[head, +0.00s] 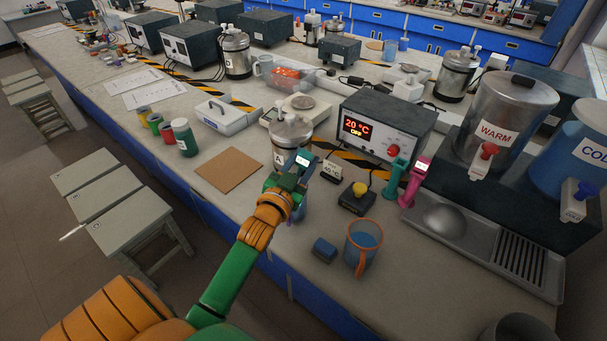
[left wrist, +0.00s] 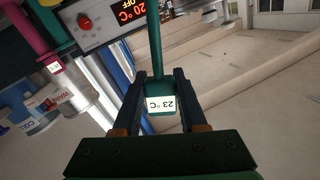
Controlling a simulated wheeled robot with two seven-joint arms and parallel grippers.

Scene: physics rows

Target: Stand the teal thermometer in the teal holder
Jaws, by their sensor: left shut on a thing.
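My left gripper (head: 297,176) is shut on the teal thermometer (head: 303,159), in front of the metal can marked A. In the left wrist view, the thermometer's head (left wrist: 160,103) sits between the two fingers, its display reads 23 °C upside down, and its teal stem (left wrist: 154,45) runs out of the top of the picture. The stem's far end is hidden. The teal holder (head: 393,181) stands upright to the right of the gripper, apart from it, beside a pink holder with a pink thermometer (head: 415,180). My right gripper is not in view.
A grey heater box (head: 390,120) showing 20 °C OFF stands behind the holders. A box with a yellow button (head: 357,198), a blue block (head: 324,249) and an orange-rimmed cup (head: 362,246) lie nearer. WARM (head: 505,115) and COLD (head: 590,150) tanks stand right.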

